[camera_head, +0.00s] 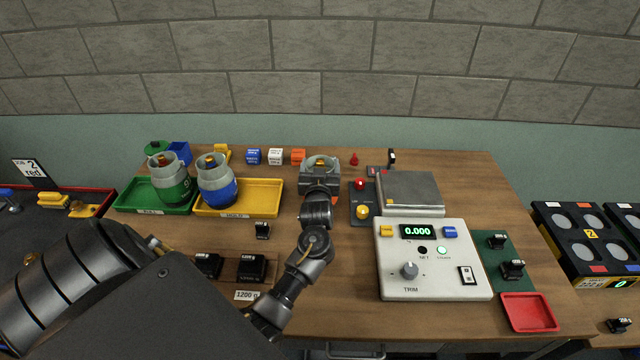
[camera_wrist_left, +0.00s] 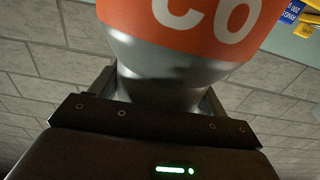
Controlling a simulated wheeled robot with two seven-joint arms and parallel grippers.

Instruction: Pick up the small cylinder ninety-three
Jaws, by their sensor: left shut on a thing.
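My left gripper (camera_head: 319,172) is at the back middle of the wooden table, between the yellow tray and the scale. In the left wrist view it is shut on a grey cylinder with an orange band (camera_wrist_left: 190,14) and white letters "CO"; its top is cut off by the frame. In the head view the gripper and wrist mostly hide it. A grey cylinder with a green band (camera_head: 171,182) stands in the green tray (camera_head: 126,205). A grey cylinder with a blue band (camera_head: 216,190) stands in the yellow tray (camera_head: 267,204). I cannot read the number ninety-three on any of them.
The scale's metal plate (camera_head: 408,195) is empty, and its control box (camera_head: 433,272) reads 0.000. Small blue (camera_head: 254,156), white (camera_head: 275,156) and orange (camera_head: 298,156) blocks stand along the back. Black weights (camera_head: 251,268) lie at the front, and a red tray (camera_head: 529,312) at the right.

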